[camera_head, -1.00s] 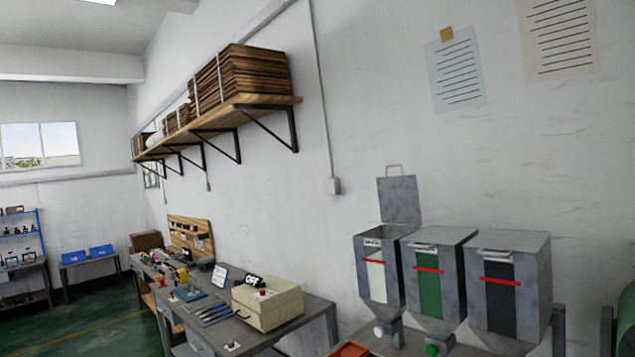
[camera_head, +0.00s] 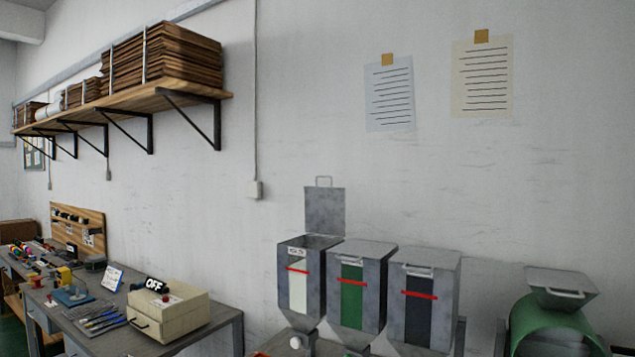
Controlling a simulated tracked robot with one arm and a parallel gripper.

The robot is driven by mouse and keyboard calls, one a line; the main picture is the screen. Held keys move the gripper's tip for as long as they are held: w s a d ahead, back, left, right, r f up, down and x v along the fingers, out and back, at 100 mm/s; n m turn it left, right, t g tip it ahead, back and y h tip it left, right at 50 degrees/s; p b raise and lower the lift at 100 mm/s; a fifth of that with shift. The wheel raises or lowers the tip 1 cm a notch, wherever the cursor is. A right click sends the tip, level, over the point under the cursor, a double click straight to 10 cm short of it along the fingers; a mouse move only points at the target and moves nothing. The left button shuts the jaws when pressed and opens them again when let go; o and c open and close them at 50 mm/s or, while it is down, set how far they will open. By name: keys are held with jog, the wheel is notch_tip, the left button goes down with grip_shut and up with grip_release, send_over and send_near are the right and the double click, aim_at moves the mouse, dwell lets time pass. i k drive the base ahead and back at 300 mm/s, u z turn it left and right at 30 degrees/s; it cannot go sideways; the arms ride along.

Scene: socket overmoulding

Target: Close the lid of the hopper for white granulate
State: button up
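The hopper for white granulate (camera_head: 286,271) is the leftmost of three grey metal hoppers. It has a white window strip crossed by a red band and a white knob below. Its lid (camera_head: 325,211) stands open and upright at the back, against the wall side, with a small handle on its top edge. My gripper is not in view.
The green-window hopper (camera_head: 375,292) and the dark-window hopper (camera_head: 448,301) have shut lids. A green rounded machine (camera_head: 540,325) with a grey top stands right. A bench (camera_head: 225,322) with a beige box (camera_head: 168,310) stands left. A wooden shelf (camera_head: 190,92) hangs above.

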aim_at(324, 208)
jog(key=u, duration=0.05)
jog(key=i, duration=1)
jog(key=z, duration=0.05)
